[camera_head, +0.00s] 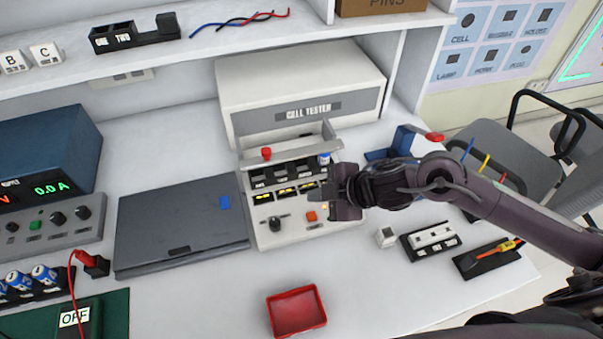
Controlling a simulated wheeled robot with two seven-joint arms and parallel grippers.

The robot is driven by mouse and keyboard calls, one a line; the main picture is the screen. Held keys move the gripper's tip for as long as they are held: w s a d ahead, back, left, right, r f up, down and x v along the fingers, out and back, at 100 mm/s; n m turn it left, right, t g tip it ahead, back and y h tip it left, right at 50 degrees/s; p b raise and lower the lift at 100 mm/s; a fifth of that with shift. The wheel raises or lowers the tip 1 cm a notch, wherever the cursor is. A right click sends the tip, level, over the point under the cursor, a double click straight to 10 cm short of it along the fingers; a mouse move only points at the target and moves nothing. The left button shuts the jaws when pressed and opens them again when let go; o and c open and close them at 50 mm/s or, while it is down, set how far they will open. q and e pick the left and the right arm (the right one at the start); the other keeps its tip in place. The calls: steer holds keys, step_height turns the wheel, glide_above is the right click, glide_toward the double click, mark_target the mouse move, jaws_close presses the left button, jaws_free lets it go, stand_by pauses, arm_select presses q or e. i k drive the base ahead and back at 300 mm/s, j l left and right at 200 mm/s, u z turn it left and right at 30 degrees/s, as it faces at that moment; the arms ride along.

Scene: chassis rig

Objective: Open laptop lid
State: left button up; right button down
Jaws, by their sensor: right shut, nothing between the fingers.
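A dark grey laptop (180,222) lies flat on the white bench, left of the cell tester, with its lid closed. A small blue piece (224,202) sits on its lid near the right edge. My right gripper (328,196) reaches in from the right over the front panel of the cell tester (290,228). It is shut and empty, and apart from the laptop. My left gripper is not in view.
A red tray (296,311) stands on the bench front. A blue power supply (45,150) and a grey control box (50,228) stand left of the laptop. A red plug (88,258) is near its left corner. Bench space in front of the laptop is clear.

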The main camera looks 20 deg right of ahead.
mark_target(182, 220)
steer(key=k, duration=1.5)
